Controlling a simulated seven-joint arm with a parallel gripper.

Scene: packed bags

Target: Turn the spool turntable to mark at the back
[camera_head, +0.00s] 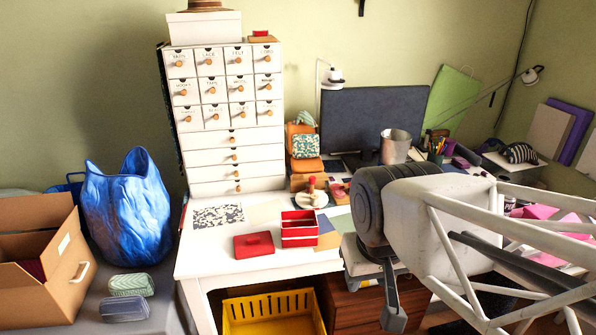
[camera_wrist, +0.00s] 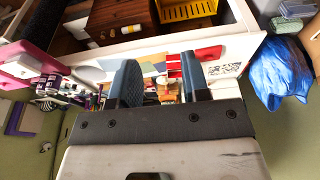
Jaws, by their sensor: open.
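The spool turntable (camera_head: 311,201) is a small pale round disc on the white desk, in front of the drawer cabinet. A dark red spool stands upright on it. I cannot make out a mark at its back. My gripper (camera_head: 392,318) is to the right of the turntable and nearer the camera, apart from it; only part of its fingers shows there. In the wrist view my gripper (camera_wrist: 160,78) has its two blue-grey fingers spread with nothing held between them. The turntable cannot be clearly picked out in that view.
A red open box (camera_head: 299,236) and a flat red case (camera_head: 253,245) lie in front of the turntable. An orange bag (camera_head: 304,165) stands behind it. The white drawer cabinet (camera_head: 228,150) rises at left. A metal bucket (camera_head: 395,146) stands to the right.

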